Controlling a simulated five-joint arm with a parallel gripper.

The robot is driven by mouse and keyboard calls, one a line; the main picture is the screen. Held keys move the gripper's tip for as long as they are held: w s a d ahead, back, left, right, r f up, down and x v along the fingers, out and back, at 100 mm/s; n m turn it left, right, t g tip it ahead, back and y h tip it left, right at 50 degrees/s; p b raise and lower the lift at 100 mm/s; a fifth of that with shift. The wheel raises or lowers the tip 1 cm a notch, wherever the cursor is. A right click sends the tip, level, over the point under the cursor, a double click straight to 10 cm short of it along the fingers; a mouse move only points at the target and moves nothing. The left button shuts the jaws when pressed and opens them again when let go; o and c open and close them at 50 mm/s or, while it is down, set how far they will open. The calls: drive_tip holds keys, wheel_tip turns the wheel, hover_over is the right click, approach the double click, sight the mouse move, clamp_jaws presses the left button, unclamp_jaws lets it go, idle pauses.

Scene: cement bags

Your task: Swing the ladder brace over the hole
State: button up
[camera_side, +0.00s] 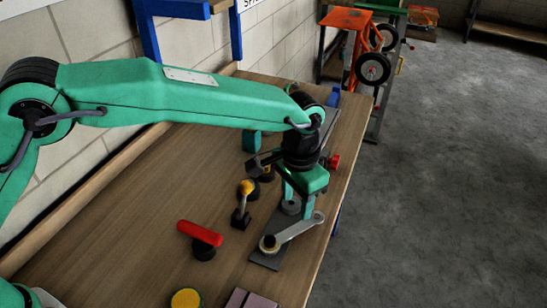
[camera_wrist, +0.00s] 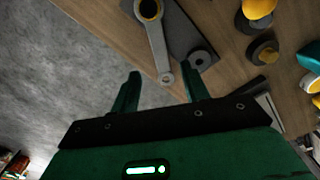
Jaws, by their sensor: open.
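The ladder brace (camera_side: 295,230) is a grey bar on a dark plate (camera_side: 262,258). Its brass-ringed pivot is at the near end, and its free ringed end points right, toward the table edge. The grey round fitting with a dark centre (camera_side: 291,207), which looks like the hole, is on the plate's far part, apart from the brace. In the wrist view the brace (camera_wrist: 157,42) runs down to the fingertips and the hole (camera_wrist: 200,61) is to the right. My gripper (camera_side: 297,200) is open, its fingers (camera_wrist: 160,82) on either side of the free end; contact cannot be told.
A yellow-knobbed lever (camera_side: 246,188) and a red-handled knob (camera_side: 201,233) stand left of the plate. A yellow disc (camera_side: 186,299) and a mauve block (camera_side: 250,301) are at the front. A red knob (camera_side: 333,161) is behind my gripper. The table's right edge is close.

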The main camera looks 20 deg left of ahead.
sight(295, 229)
drive_tip(key=shift+f, duration=0.15)
drive_tip(key=shift+f, duration=3.85)
clamp_jaws()
